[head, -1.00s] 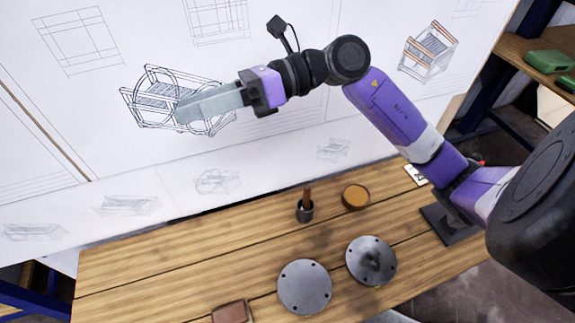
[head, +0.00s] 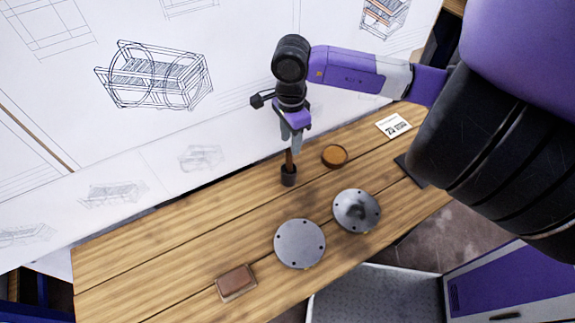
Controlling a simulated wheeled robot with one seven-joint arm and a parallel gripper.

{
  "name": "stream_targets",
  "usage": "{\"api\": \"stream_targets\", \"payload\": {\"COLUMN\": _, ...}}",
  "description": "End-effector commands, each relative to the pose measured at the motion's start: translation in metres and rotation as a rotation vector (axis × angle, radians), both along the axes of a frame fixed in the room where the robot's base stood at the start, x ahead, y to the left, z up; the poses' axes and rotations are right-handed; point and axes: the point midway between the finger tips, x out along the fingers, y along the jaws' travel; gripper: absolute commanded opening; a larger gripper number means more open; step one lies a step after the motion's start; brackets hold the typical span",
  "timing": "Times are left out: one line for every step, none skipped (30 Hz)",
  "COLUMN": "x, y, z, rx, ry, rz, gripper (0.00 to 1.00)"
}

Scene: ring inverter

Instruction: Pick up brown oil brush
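The brown oil brush (head: 289,159) stands upright in a small dark cup (head: 288,178) near the back of the wooden table. Only its brown handle shows; its lower end is hidden in the cup. My gripper (head: 294,144) points down directly over the brush, with its grey fingers at the top of the handle. The fingers overlap the handle's top in this view. I cannot tell whether they touch it or how far apart they are.
A round orange-brown dish (head: 334,156) stands right of the cup. Two grey metal discs with holes, one nearer the front (head: 300,243) and one to the right (head: 357,210), lie on the table (head: 180,245). A brown block (head: 236,282) lies at the front. A white card (head: 393,125) lies at the back right.

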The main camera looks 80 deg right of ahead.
Motion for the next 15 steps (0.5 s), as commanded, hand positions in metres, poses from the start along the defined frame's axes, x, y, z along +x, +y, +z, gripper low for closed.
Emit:
{"api": "stream_targets", "payload": {"x": 0.000, "y": 0.001, "z": -0.003, "rx": 0.003, "ry": -0.001, "rz": -0.001, "gripper": 0.40}}
{"api": "stream_targets", "payload": {"x": 0.001, "y": 0.001, "z": -0.005, "rx": 0.002, "ry": -0.001, "rz": -0.002, "gripper": 0.40}}
{"api": "stream_targets", "payload": {"x": 0.001, "y": 0.002, "z": -0.008, "rx": 0.003, "ry": -0.002, "rz": -0.002, "gripper": 0.40}}
{"api": "stream_targets", "payload": {"x": 0.001, "y": 0.003, "z": -0.010, "rx": 0.005, "ry": -0.003, "rz": -0.002, "gripper": 0.40}}
{"api": "stream_targets", "payload": {"x": 0.002, "y": 0.003, "z": -0.013, "rx": 0.005, "ry": -0.003, "rz": -0.002, "gripper": 0.40}}
{"api": "stream_targets", "payload": {"x": 0.002, "y": 0.005, "z": -0.017, "rx": 0.005, "ry": -0.003, "rz": -0.003, "gripper": 0.40}}
{"api": "stream_targets", "payload": {"x": 0.003, "y": 0.005, "z": -0.021, "rx": 0.005, "ry": -0.003, "rz": -0.004, "gripper": 0.40}}
{"api": "stream_targets", "payload": {"x": 0.003, "y": 0.005, "z": -0.024, "rx": 0.005, "ry": -0.003, "rz": -0.004, "gripper": 0.40}}
{"api": "stream_targets", "payload": {"x": 0.004, "y": 0.007, "z": -0.029, "rx": 0.005, "ry": -0.003, "rz": -0.003, "gripper": 0.40}}
{"api": "stream_targets", "payload": {"x": 0.004, "y": 0.007, "z": -0.032, "rx": 0.005, "ry": -0.003, "rz": -0.003, "gripper": 0.40}}
{"api": "stream_targets", "payload": {"x": 0.004, "y": 0.007, "z": -0.037, "rx": 0.007, "ry": -0.003, "rz": -0.005, "gripper": 0.40}}
{"api": "stream_targets", "payload": {"x": 0.004, "y": 0.006, "z": -0.042, "rx": 0.005, "ry": -0.003, "rz": -0.005, "gripper": 0.40}}
{"api": "stream_targets", "payload": {"x": 0.004, "y": 0.006, "z": -0.045, "rx": 0.005, "ry": -0.003, "rz": -0.005, "gripper": 0.40}}
{"api": "stream_targets", "payload": {"x": 0.004, "y": 0.006, "z": -0.048, "rx": 0.005, "ry": -0.003, "rz": -0.005, "gripper": 0.40}}
{"api": "stream_targets", "payload": {"x": 0.003, "y": 0.006, "z": -0.051, "rx": 0.003, "ry": -0.002, "rz": -0.004, "gripper": 0.40}}
